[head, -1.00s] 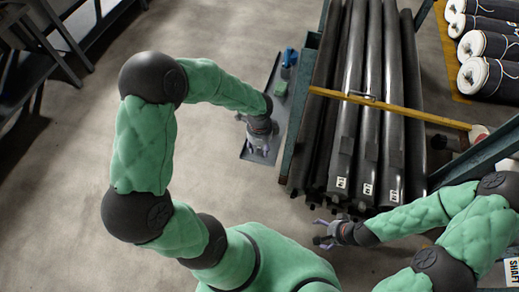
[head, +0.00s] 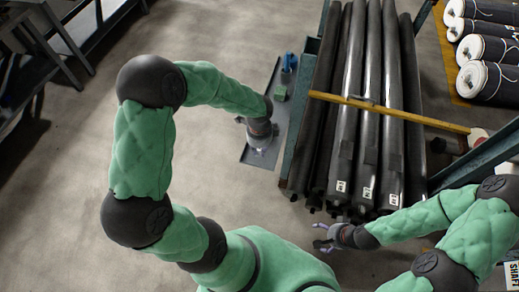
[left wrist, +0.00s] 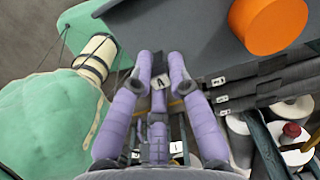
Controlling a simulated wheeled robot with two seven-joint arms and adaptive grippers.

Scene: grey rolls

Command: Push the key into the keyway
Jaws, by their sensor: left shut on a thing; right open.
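My left gripper (head: 262,150) points down over a grey plate (head: 249,156) on the floor in the head view; its fingertips are hidden there. In the left wrist view its purple fingers (left wrist: 160,72) are closed on a small dark piece (left wrist: 159,62), which I take to be the key. A white tag marked A shows at the fingertips. No keyway can be made out, and I cannot tell whether the key touches anything. My right gripper (head: 322,237) is open and empty near the front ends of the long dark rolls.
Long dark rolls (head: 345,100) lie in a rack right of the plate, under a yellow bar (head: 430,120). A blue object (head: 289,62) and a green block (head: 281,93) are at the plate's far end. White-ended rolls (head: 475,80) lie far right. Floor left of the plate is clear.

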